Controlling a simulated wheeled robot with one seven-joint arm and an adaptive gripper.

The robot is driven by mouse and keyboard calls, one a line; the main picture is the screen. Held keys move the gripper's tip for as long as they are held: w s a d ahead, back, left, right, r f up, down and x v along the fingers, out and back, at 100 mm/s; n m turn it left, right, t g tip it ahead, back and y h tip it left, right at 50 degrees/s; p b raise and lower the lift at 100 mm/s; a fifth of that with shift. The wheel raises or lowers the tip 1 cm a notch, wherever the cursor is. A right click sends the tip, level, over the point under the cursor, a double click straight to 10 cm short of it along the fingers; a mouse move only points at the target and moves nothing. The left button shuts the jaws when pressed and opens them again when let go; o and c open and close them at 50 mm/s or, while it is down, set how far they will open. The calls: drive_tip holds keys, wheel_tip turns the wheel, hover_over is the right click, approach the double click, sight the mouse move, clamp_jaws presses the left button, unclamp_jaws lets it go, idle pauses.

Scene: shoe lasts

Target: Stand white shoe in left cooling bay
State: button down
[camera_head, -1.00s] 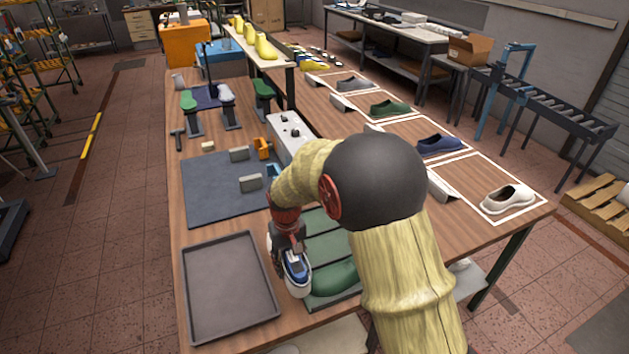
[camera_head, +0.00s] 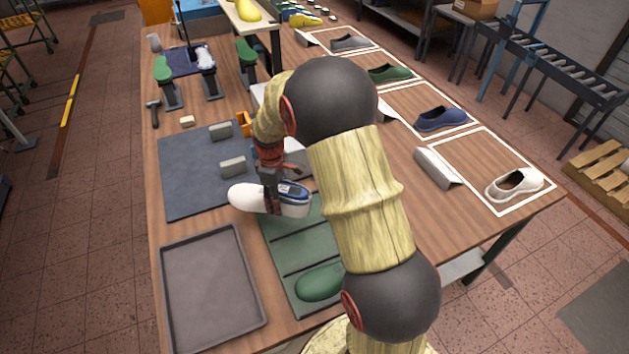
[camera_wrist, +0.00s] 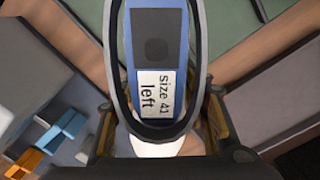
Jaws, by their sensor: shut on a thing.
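My gripper (camera_head: 272,190) is shut on the white shoe (camera_head: 247,196), whose body holds a blue last (camera_head: 293,190). The shoe is roughly level, long side across the picture, with its white end to the left. It is above the far end of the green mat and the edge of the dark mat; its exact height is unclear. In the wrist view the blue last top (camera_wrist: 155,25) carries a label, "Size 41 left" (camera_wrist: 155,95), inside a dark oval rim, with gripper fingers (camera_wrist: 157,135) either side. I cannot tell which marked area is the left cooling bay.
A dark mat (camera_head: 190,190) bears two grey blocks (camera_head: 233,166). A green divided mat (camera_head: 290,255) holds a green last (camera_head: 318,283). An empty grey tray (camera_head: 165,300) lies front left. White-outlined areas at right hold grey, green, blue and white shoes (camera_head: 515,184).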

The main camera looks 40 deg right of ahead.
sight(316, 209)
drive_tip(key=s+d+r+n+p, duration=0.25)
drive_tip(key=d+n, duration=0.55)
drive_tip(key=d, duration=0.5)
drive_tip(key=shift+s+a+f+b, duration=0.15)
drive_tip(key=shift+f+b, duration=1.25)
drive_tip(key=shift+f, duration=1.25)
drive_tip(key=shift+s+f+b, duration=0.15)
drive_tip(key=shift+f+b, duration=1.25)
drive_tip(key=shift+f, duration=1.25)
drive_tip(key=shift+f, duration=0.15)
drive_tip(key=c, duration=1.3)
unclamp_jaws()
drive_tip(key=o, duration=0.4)
drive_tip(key=shift+s+a+f, duration=0.1)
